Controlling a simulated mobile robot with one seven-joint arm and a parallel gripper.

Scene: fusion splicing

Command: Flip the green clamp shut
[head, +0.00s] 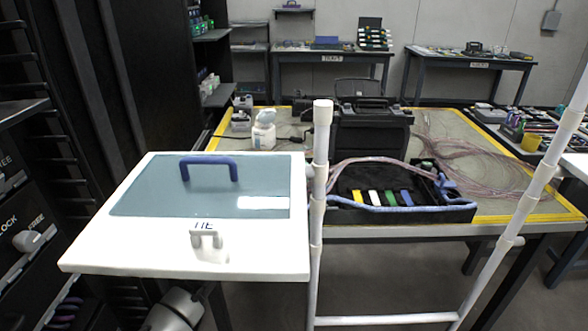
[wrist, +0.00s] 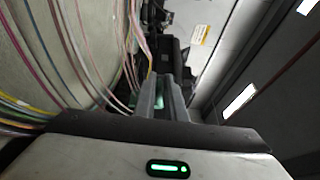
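The wrist view shows the two grey fingers of my gripper (wrist: 165,100) close together, with a narrow gap between them. A small patch of green (wrist: 160,101) shows in that gap; I cannot tell whether it is the green clamp, or whether the fingers touch it. In the head view, a small green part (head: 427,165) is at the back right of the black tray (head: 458,215), too small to tell its state.
Thin coloured fibres (wrist: 75,50) run down the left of the wrist view. In the head view, a black case (head: 370,130) stands behind the tray, and loose pink fibres (head: 465,165) lie to its right. A white-framed panel (head: 185,240) and a white ladder-like frame (head: 317,200) stand in front.

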